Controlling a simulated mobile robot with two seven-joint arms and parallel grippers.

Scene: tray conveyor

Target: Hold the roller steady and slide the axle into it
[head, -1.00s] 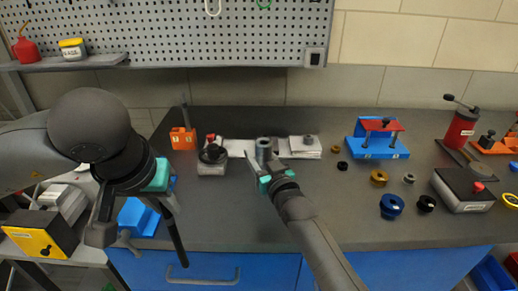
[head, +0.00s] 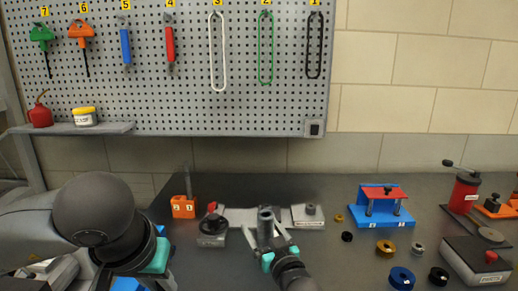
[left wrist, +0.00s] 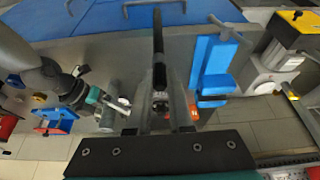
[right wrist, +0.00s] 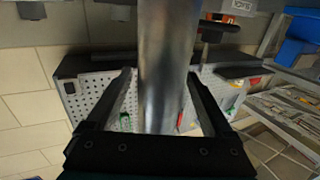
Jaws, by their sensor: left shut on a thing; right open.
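The roller (head: 265,222) is a grey metal cylinder standing upright in front of the long grey fixture at the middle of the bench. My right gripper (head: 265,245) has its fingers open on either side of it. In the right wrist view the roller (right wrist: 167,65) rises between the spread fingers, with gaps beside it. My left gripper (left wrist: 160,92) is shut on the axle (left wrist: 158,40), a thin dark rod, well to the left of the roller. In the head view the left fingers and axle are below the picture edge. What the roller rests on is hidden.
The grey fixture (head: 240,215) lies just behind the roller. An orange block (head: 183,207) stands left of it, a blue stand with a red top (head: 381,206) to the right. Several rings, including a blue one (head: 402,278), lie at the right.

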